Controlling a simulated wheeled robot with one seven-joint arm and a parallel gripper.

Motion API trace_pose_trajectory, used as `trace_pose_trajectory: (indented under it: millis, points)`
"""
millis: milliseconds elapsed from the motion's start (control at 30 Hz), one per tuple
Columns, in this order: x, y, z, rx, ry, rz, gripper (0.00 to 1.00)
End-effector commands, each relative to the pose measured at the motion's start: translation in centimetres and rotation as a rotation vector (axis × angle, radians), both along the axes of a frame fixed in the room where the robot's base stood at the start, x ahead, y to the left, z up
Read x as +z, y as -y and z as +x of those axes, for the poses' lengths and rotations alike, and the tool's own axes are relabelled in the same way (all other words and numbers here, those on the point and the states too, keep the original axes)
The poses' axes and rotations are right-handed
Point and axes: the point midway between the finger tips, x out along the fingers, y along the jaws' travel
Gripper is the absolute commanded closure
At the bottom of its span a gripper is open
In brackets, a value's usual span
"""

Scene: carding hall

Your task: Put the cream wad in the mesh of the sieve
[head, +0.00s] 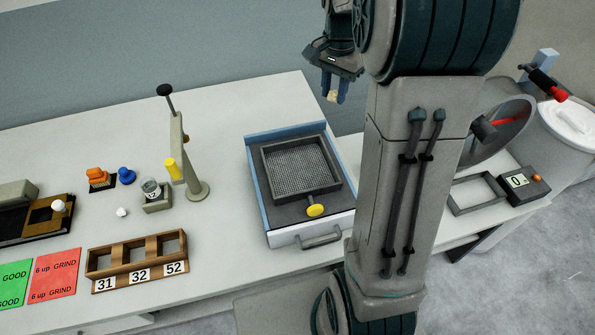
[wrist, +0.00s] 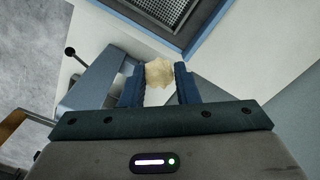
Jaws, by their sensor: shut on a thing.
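The cream wad (wrist: 159,82) is a lumpy pale piece held between the two blue fingers of my gripper (wrist: 160,88) in the wrist view. In the head view my gripper (head: 333,93) hangs near the top middle, beyond the back edge of the bench, with the wad (head: 332,96) just visible at its fingertips. The sieve (head: 264,168) is a square dark frame with grey mesh (head: 297,166) and a yellow knob, lying in a blue-sided tray. My gripper is behind it and to its right. In the wrist view part of the mesh (wrist: 248,12) shows at the top, apart from the wad.
A lever stand (head: 190,165) rises left of the sieve. A wooden rack with number labels (head: 138,257) and red and green cards (head: 54,275) lie front left.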

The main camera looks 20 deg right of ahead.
Motion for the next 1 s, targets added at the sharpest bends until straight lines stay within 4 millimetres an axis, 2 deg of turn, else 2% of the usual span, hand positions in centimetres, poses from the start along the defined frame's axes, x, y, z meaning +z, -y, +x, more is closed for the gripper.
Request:
trace_pose_trajectory:
  millis: [33, 200, 467, 567, 800, 1000]
  points:
    - [-1.3, 0.0, 0.0, -0.001, 0.0, 0.0, 0.93]
    - [-3.2, 0.1, 0.0, -0.003, 0.0, 0.0, 0.93]
    - [-4.3, -0.4, -0.4, -0.003, -0.001, 0.0, 0.93]
    - [-5.2, -1.9, -1.3, -0.001, -0.003, 0.001, 0.93]
    - [-8.4, -6.6, -4.2, 0.001, -0.004, 0.001, 0.93]
    - [-10.4, -9.2, -5.8, -0.002, -0.002, 0.0, 0.93]
